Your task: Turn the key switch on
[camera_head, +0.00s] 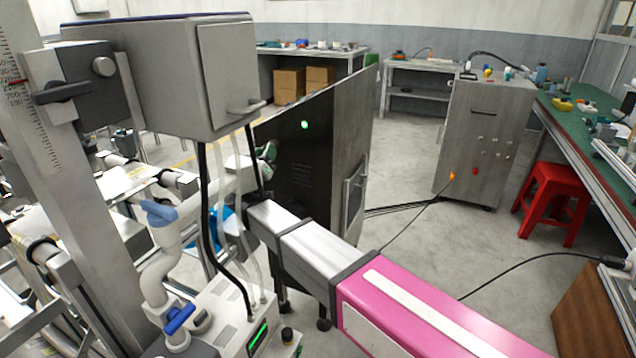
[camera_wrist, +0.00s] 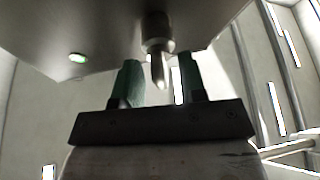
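A metal key switch (camera_wrist: 158,64) sticks out of a grey panel (camera_wrist: 110,35) at the top of the wrist view, with its narrow key part pointing down in the picture. My gripper (camera_wrist: 158,80) has its two green fingers apart, one on each side of the key, with gaps visible beside the narrow part. In the head view my gripper (camera_head: 267,152) is at the left edge of the dark cabinet (camera_head: 330,170). The key switch cannot be made out there. A green lamp (camera_wrist: 78,58) glows on the panel; a green light (camera_head: 304,125) also shows on the cabinet in the head view.
A grey machine housing (camera_head: 165,75) with hanging hoses and a white box with a green display (camera_head: 258,338) stand close at left. A grey cabinet (camera_head: 480,140), red stool (camera_head: 550,200) and green-topped bench (camera_head: 590,130) are at right. Cables cross the open floor.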

